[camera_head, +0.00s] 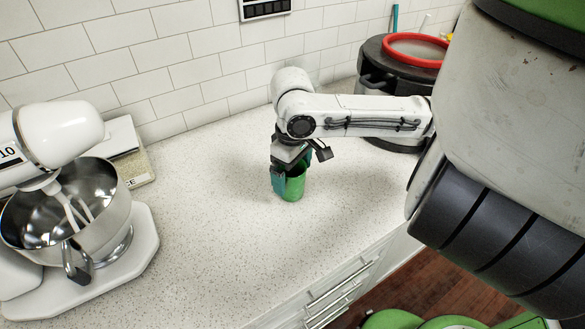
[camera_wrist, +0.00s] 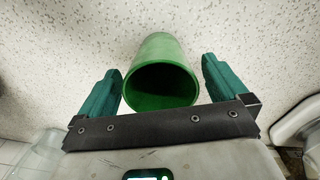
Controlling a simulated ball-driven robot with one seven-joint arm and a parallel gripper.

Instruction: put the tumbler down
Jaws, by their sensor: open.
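The green tumbler (camera_head: 294,186) stands upright on the speckled countertop in the head view. In the wrist view the tumbler (camera_wrist: 160,76) shows its open, empty-looking mouth between the two teal fingers. My gripper (camera_head: 290,178) is open around the tumbler, coming down from above. In the wrist view my gripper (camera_wrist: 160,88) has a visible gap between each finger and the tumbler's wall. Part of the tumbler's upper rim is hidden by the gripper in the head view.
A white stand mixer with a steel bowl (camera_head: 68,205) stands at the left. A dark pot with a red-rimmed lid (camera_head: 416,50) stands at the back right. The tiled wall (camera_head: 190,60) closes off the back. The counter (camera_head: 215,250) in front of the tumbler is clear.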

